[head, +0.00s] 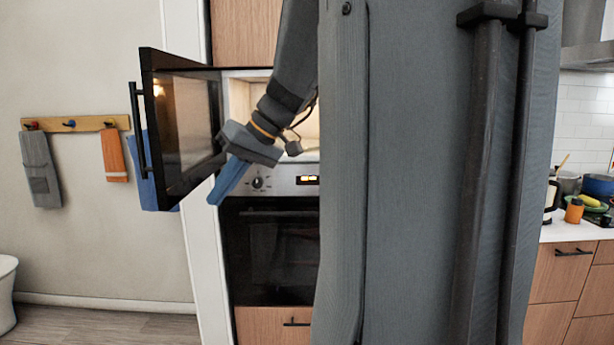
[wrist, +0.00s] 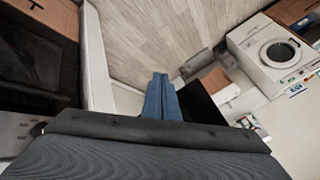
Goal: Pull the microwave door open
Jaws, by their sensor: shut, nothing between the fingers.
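The microwave door (head: 178,125) stands swung open to the left in the head view, with its dark vertical handle (head: 139,132) on the outer face at the left. The lit microwave interior (head: 243,100) shows to the right of the door, partly hidden by my arm. In the wrist view the blue fingers (wrist: 161,98) are together and empty. A dark panel, which seems to be the door (wrist: 202,104), lies just right of them.
An oven (head: 268,245) with a knob and lit display is below the microwave. A wall rack (head: 85,124) with hanging cloths is at the left. A white washing machine (wrist: 275,52) shows at the right in the wrist view. The floor (wrist: 150,35) is clear.

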